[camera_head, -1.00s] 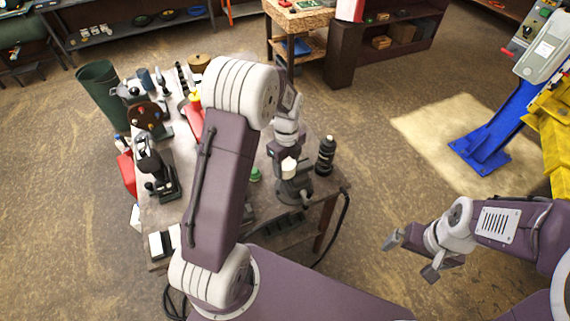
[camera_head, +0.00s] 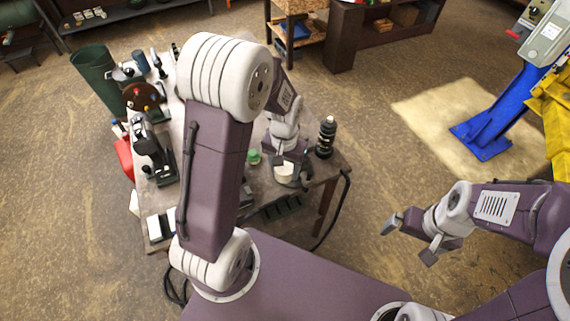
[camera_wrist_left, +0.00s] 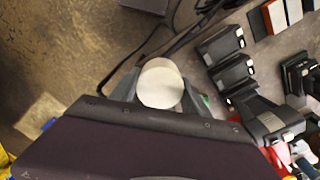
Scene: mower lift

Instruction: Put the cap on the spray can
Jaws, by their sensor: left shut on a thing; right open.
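My left gripper (camera_head: 290,180) is shut on a white round piece (camera_head: 285,170), which looks like the cap. It is held over the near right part of the table. In the left wrist view, the white disc (camera_wrist_left: 160,84) sits between the two fingers. A dark upright bottle-like can (camera_head: 326,137) stands on the table just right of and beyond the left gripper. I cannot tell whether it is the spray can. A small green-topped thing (camera_head: 254,157) is on the table left of the gripper. My right gripper (camera_head: 408,242) is open and empty, right of the table.
The grey table (camera_head: 318,168) carries a black stand-like tool (camera_head: 150,147) and other clutter at the left. A black cable (camera_head: 344,205) hangs off its right edge. A green bin (camera_head: 92,72) stands beyond.

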